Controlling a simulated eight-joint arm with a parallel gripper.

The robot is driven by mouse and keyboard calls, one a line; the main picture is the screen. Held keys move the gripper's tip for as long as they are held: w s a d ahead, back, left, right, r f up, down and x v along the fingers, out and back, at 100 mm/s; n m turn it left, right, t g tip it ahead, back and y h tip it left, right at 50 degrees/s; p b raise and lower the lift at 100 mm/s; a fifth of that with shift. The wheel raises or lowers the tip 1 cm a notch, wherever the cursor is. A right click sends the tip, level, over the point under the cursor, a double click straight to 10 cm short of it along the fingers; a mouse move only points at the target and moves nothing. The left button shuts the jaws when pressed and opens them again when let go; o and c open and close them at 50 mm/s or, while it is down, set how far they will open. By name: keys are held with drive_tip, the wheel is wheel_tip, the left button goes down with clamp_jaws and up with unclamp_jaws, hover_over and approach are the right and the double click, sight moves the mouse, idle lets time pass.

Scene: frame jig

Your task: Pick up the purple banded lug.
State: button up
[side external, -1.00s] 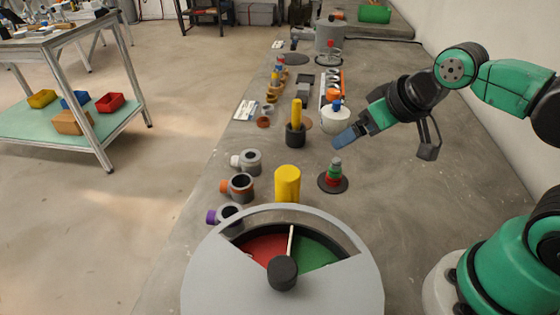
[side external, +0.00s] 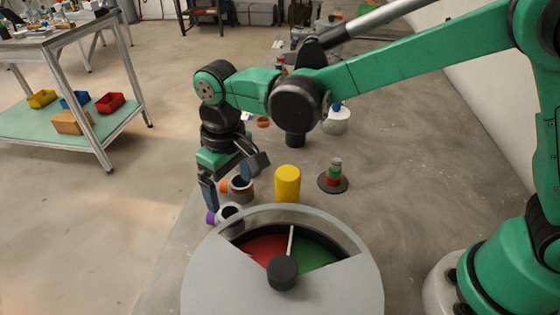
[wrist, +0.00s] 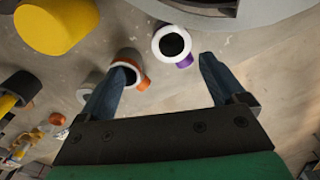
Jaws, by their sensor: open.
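The purple banded lug (side external: 230,211) is a pale ring with a dark hole and a side stub with a purple band, lying on the grey bench behind the dial. In the wrist view the lug (wrist: 172,42) shows just beyond the fingertips, between their lines, with its purple band at lower right. My gripper (side external: 228,184) is open and points down above the bench edge near it. In the wrist view my gripper (wrist: 166,65) has nothing between its fingers. Its left finger partly covers the orange banded lug (wrist: 140,84).
The orange banded lug (side external: 240,188) sits close behind the purple one. A yellow cylinder (side external: 287,184) stands to the right, and a large grey dial housing (side external: 210,280) is in front. A small stack of coloured rings (side external: 334,177) stands farther right. The bench edge is close on the left.

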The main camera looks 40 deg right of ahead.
sight(228, 215)
drive_tip(key=shift+s+a+f, duration=0.1)
drive_tip(key=shift+a+f, duration=0.6)
drive_tip(key=shift+f, duration=2.8)
drive_tip(key=shift+c, duration=0.2)
clamp_jaws()
drive_tip(key=shift+r, duration=0.1)
